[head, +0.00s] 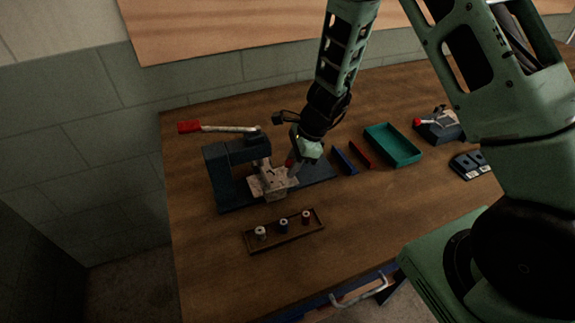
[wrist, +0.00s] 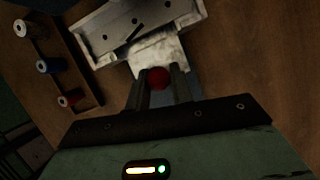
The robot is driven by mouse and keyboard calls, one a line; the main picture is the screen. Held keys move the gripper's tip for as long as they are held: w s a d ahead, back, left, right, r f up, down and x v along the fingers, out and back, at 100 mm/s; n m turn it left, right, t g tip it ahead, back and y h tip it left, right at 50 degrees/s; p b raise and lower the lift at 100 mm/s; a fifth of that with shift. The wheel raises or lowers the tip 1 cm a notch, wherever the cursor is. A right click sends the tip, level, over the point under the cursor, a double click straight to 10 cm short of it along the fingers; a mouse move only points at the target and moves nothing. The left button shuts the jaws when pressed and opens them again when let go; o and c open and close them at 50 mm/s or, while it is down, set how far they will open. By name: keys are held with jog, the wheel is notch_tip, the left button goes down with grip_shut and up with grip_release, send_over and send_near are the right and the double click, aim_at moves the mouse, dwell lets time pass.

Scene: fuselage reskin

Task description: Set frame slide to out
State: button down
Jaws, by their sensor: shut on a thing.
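The frame slide is a pale metal block (head: 271,183) on the dark blue press-like fixture (head: 226,190), under its overhanging arm. In the wrist view the slide (wrist: 137,28) is a light tray-like plate with small holes and a slot. A red knob (wrist: 158,77) stands at its near end. My gripper (wrist: 159,88) has its two fingers on either side of the red knob, shut on it. In the head view my gripper (head: 292,166) is at the right end of the slide, and the knob is partly hidden there.
A wooden tray (head: 284,238) with several small spools lies in front of the fixture. A lever with a red handle (head: 190,127) sticks out at the back left. A blue bar (head: 344,160), a red bar (head: 360,154) and a green tray (head: 393,146) stand to the right.

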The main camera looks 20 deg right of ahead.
jog(key=d, duration=1.1)
jog(key=shift+d, duration=0.1)
jog(key=c, duration=1.3)
grip_release()
jog(key=shift+d, duration=0.15)
jog(key=shift+r, duration=0.25)
jog(key=b+v, duration=0.1)
jog(key=v, duration=1.6)
